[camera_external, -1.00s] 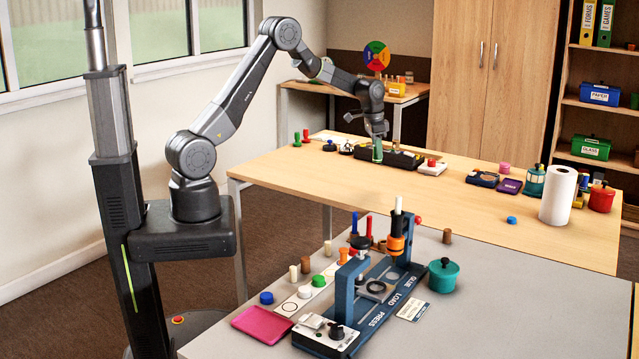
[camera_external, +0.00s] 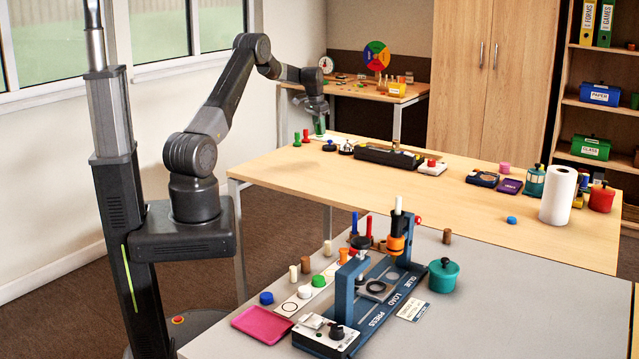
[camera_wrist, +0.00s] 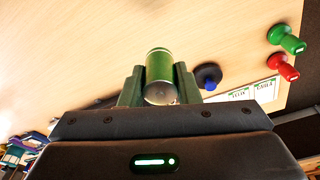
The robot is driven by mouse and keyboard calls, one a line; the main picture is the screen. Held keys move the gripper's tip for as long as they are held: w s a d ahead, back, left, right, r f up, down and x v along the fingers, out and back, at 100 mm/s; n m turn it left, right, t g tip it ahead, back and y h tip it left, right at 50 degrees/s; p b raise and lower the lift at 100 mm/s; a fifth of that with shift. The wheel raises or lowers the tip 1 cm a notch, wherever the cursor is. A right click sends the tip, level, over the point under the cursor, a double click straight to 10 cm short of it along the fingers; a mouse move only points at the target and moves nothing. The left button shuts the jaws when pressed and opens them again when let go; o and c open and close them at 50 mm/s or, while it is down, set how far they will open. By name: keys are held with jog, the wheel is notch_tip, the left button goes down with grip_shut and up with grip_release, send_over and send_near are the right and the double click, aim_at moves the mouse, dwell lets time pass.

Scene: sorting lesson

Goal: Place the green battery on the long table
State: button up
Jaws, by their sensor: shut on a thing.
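My gripper (camera_external: 318,112) is shut on the green battery (camera_external: 319,126). In the wrist view the green battery (camera_wrist: 160,66) stands out between the two fingers of my gripper (camera_wrist: 159,88). In the external view the battery hangs about upright at the far left edge of the long wooden table (camera_external: 430,205). The wrist view shows the pale tabletop (camera_wrist: 90,65) beyond the battery. I cannot tell the exact gap between battery and table.
A red peg (camera_external: 305,136), a green peg (camera_external: 297,140) and a blue-black knob (camera_external: 329,145) stand near the battery. A long black tray (camera_external: 385,157) lies to the right. The middle of the wooden table is clear. A grey table (camera_external: 480,305) with a blue press is in front.

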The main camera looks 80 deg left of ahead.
notch_tip(320, 180, down, 10)
jog(key=shift+r+p, duration=0.1)
jog(key=shift+p, duration=0.4)
jog(key=shift+f, duration=0.25)
jog(key=o, duration=1)
jog(key=shift+o, duration=0.2)
jog(key=shift+r, duration=0.1)
notch_tip(320, 180, up, 12)
jog(key=s+b, duration=0.1)
jog(key=shift+s+d, duration=0.3)
jog(key=shift+d, duration=0.1)
